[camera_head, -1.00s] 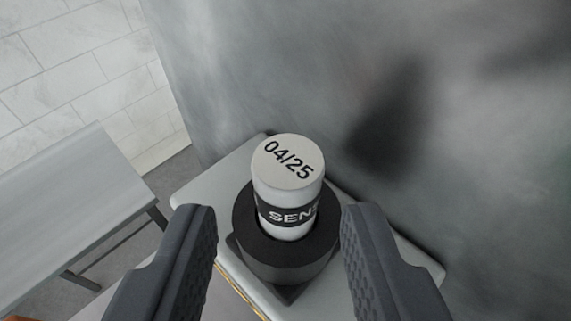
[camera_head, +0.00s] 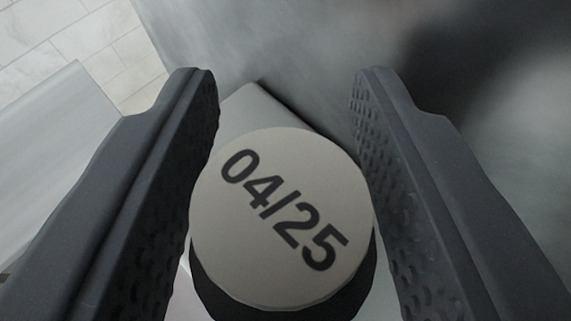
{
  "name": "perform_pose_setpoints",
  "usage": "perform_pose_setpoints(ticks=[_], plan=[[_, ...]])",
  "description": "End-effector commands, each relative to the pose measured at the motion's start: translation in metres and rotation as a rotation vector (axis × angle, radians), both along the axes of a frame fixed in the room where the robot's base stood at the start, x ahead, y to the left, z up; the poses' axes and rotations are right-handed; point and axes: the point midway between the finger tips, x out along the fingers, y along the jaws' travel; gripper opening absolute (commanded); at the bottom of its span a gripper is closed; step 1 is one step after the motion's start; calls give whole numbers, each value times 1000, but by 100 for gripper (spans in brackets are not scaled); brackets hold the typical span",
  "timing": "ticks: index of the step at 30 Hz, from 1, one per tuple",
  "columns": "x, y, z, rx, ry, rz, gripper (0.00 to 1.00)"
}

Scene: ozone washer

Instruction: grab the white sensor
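The white sensor (camera_head: 281,218) is a cylinder with a pale round top marked "04/25". It stands between the two fingers of my gripper (camera_head: 284,85), close to the camera. A narrow gap shows between the sensor's top and the right finger; at the left finger the edges nearly meet, and I cannot tell whether they touch. The fingers are apart. The black holder (camera_head: 350,298) shows only as a dark rim below the sensor's top; the sensor's body and label are hidden under the top.
A pale ledge (camera_head: 250,108) lies behind the sensor. A grey metal wall (camera_head: 300,40) rises behind and to the right, close to the right finger. A grey table (camera_head: 50,150) and white wall tiles (camera_head: 60,35) are at the left.

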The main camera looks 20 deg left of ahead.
Motion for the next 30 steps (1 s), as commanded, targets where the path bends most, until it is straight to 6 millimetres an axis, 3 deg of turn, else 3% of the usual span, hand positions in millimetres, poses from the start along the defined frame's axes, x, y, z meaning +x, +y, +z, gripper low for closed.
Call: perform_pose_setpoints(ticks=[4,8,20,30], plan=[[0,0,0,0,0,0,37],[0,0,0,0,1,0,3],[0,-1,2,1,1,-3,3],[0,-3,22,2,1,-4,3]])
